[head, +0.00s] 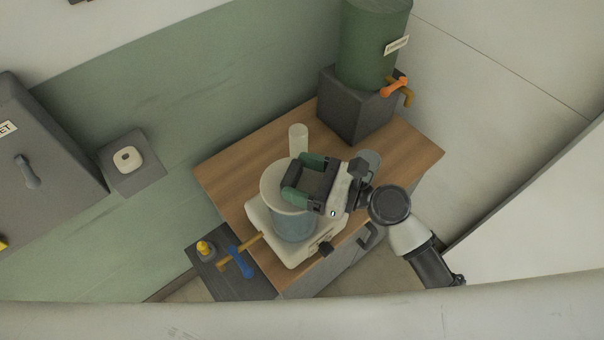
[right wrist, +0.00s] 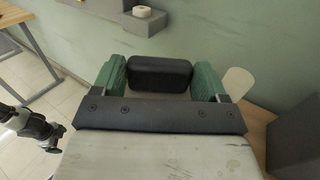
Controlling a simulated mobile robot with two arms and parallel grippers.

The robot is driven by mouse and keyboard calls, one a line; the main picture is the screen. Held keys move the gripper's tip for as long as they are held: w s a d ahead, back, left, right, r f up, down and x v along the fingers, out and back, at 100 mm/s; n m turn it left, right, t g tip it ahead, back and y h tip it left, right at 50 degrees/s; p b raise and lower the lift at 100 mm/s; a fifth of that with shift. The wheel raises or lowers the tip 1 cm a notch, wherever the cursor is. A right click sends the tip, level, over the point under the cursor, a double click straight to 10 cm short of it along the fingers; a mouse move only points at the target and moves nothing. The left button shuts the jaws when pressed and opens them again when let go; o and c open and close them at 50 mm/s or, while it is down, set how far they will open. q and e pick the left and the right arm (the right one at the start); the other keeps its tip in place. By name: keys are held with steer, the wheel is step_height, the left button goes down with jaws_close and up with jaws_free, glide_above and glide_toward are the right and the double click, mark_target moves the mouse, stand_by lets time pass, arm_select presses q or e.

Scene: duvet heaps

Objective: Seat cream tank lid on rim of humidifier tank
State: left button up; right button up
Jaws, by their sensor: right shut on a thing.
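The humidifier tank (head: 293,226) is a bluish, translucent cylinder standing on a cream base (head: 267,229) on the wooden table top. The round cream tank lid (head: 271,184) is over the top of the tank, partly hidden by my right gripper. Whether the lid touches the rim all round cannot be told. My right gripper (head: 297,178) has its green fingers over the lid. In the right wrist view, the fingers (right wrist: 160,75) stand on either side of a dark block (right wrist: 160,70), apparently the lid's handle.
A green barrel (head: 372,45) with an orange tap (head: 394,86) stands on a grey block at the table's back. A pale upright cylinder (head: 298,139) is behind the tank. A dark panel (head: 228,268) with blue and yellow handles is at the left front. Bare wood lies left of the tank.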

steer(key=shift+f+b, duration=0.75)
steer(key=shift+f, duration=0.25)
steer(key=o, duration=0.9)
steer(key=shift+o, duration=0.2)
steer(key=b+v, duration=0.4)
steer(key=v, duration=0.7)
steer(key=shift+a, duration=0.1)
